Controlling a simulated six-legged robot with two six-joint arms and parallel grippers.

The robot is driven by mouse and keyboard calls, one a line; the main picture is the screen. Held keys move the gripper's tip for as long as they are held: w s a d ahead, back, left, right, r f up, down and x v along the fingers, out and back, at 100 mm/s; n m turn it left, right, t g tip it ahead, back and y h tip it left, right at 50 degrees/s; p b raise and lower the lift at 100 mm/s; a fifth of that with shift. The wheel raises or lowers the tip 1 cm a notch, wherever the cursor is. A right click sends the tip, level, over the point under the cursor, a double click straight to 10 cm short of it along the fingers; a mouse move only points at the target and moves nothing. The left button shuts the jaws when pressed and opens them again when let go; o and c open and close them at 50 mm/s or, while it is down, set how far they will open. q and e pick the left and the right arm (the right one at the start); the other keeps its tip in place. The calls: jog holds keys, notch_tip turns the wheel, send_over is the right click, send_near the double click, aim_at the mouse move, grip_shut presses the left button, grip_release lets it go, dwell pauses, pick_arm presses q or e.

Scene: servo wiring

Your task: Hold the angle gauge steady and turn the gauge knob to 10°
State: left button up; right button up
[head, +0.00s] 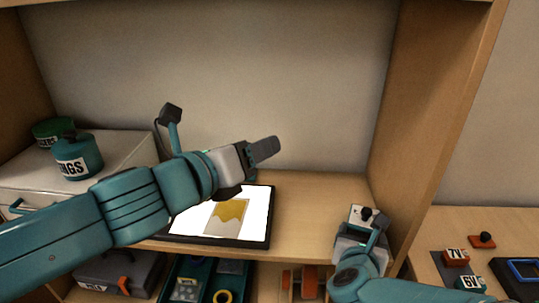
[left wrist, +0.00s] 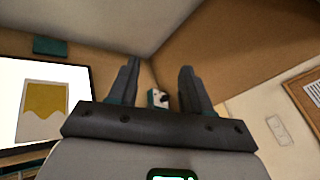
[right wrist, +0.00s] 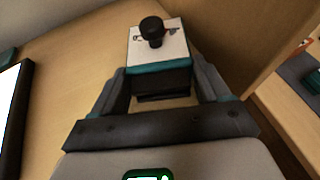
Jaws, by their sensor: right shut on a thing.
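The angle gauge (right wrist: 143,52) is a small box with a white face, a teal edge and a dark body. A black knob (right wrist: 152,30) stands on its face. The scale is too small to read. The gauge also shows in the head view (head: 356,213), on the right part of the shelf. My right gripper (right wrist: 165,92) is shut on the gauge's body, one finger on each side. My left gripper (head: 266,148) is raised above the shelf, left of the gauge and apart from it. In the left wrist view its fingers (left wrist: 158,82) are apart and empty, with the gauge (left wrist: 153,98) small beyond them.
A tablet (head: 256,229) with a bright screen lies on the shelf below my left gripper. Teal and green canisters (head: 78,157) stand on a pale box at left. A wooden side wall (head: 430,120) rises right of the gauge. Labelled blocks (head: 456,257) lie further right.

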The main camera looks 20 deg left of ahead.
pick_arm(q)
jog(key=w+d+f+m+g+h, duration=0.2)
jog(key=w+d+m+g+h, duration=0.1)
jog(key=w+d+m+h, duration=0.85)
jog(key=w+d+f+m+g+h, duration=0.1)
jog(key=w+f+m+g, duration=0.4)
jog(key=f+g, duration=0.3)
jog(key=m+g+h, duration=0.1)
jog(key=m+g, duration=0.3)
send_near(367, 210)
jog(key=d, duration=0.2)
jog(key=shift+w+d, duration=0.2)
jog(key=shift+d, duration=0.1)
jog(key=shift+s+d+f, duration=0.1)
jog(key=shift+d+f, duration=0.1)
jog(key=shift+f, duration=0.05)
jog(key=d, duration=0.7)
grip_shut()
jog(key=shift+m+g, duration=0.25)
jog(key=shift+g, duration=0.05)
